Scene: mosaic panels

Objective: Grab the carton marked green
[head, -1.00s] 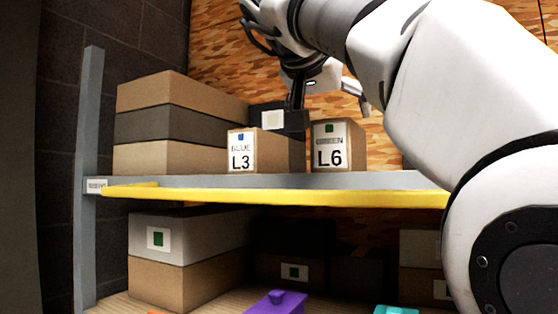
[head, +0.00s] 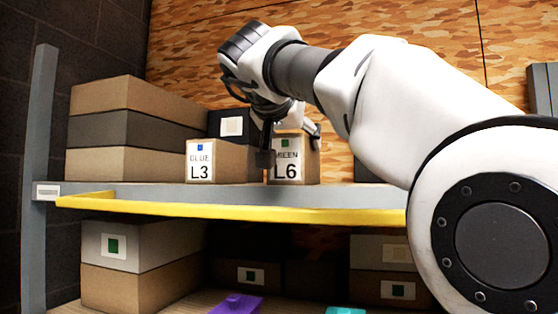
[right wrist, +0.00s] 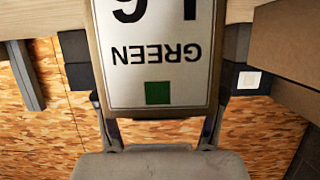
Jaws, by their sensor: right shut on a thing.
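The carton marked GREEN L6 (head: 287,167) stands on the upper shelf, with a white label and a green square. In the right wrist view its label (right wrist: 158,75) appears upside down between the fingers. My right gripper (head: 290,148) reaches down from above, one finger on each side of this carton. It also shows in the right wrist view (right wrist: 158,75), shut on the carton's sides. The carton appears to rest on the shelf still. My left gripper is not in view.
The carton marked BLUE L3 (head: 205,163) stands close on the left. A dark box (head: 228,124) is behind it, and a stack of boxes (head: 115,128) stands farther left. A yellow strip (head: 250,213) edges the shelf (head: 340,197). More boxes (head: 120,285) are below.

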